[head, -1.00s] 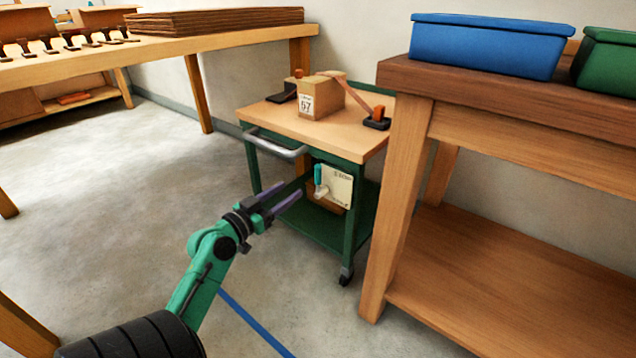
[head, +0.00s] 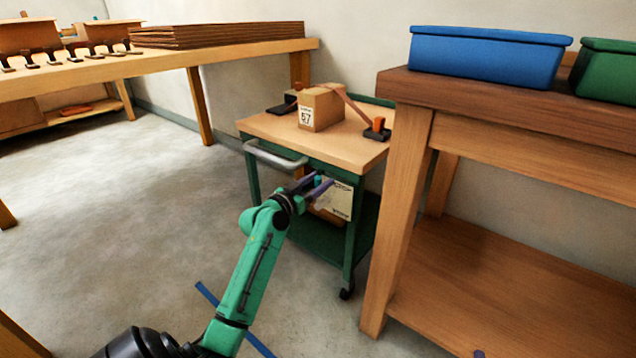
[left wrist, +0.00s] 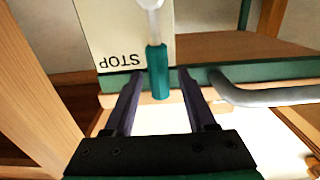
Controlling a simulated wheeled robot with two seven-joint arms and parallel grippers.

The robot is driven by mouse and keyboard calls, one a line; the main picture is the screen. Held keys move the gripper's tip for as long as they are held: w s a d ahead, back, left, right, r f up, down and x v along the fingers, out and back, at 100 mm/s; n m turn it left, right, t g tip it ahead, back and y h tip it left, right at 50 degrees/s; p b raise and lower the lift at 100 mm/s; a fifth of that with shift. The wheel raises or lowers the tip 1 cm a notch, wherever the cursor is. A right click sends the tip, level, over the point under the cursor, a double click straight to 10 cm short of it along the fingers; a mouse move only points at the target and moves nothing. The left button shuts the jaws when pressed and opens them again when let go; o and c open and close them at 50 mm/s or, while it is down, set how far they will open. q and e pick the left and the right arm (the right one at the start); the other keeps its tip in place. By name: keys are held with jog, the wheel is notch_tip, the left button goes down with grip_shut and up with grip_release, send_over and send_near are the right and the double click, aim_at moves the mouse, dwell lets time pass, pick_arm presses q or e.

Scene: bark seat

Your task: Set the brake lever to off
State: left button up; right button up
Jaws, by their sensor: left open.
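The brake lever has a teal grip (left wrist: 157,73) on a pale stem, in front of a cream plate (left wrist: 105,35) marked STOP in the left wrist view, where the picture appears upside down. In the head view the plate (head: 337,201) hangs on the front of the green cart (head: 350,234), below its top. My left gripper (head: 314,183) is open at the lever. In the left wrist view its two purple fingers (left wrist: 164,80) lie on either side of the teal grip, with gaps to it. Most of the lever is hidden behind the fingers in the head view. My right gripper is not in view.
The cart's grey handle (head: 275,156) is close to my left gripper. A wooden bench (head: 400,150) with blue (head: 488,55) and green (head: 606,72) bins stands at the right. Open floor (head: 130,220) lies left.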

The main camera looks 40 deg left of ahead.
pick_arm(q)
grip_shut()
dwell(1.3)
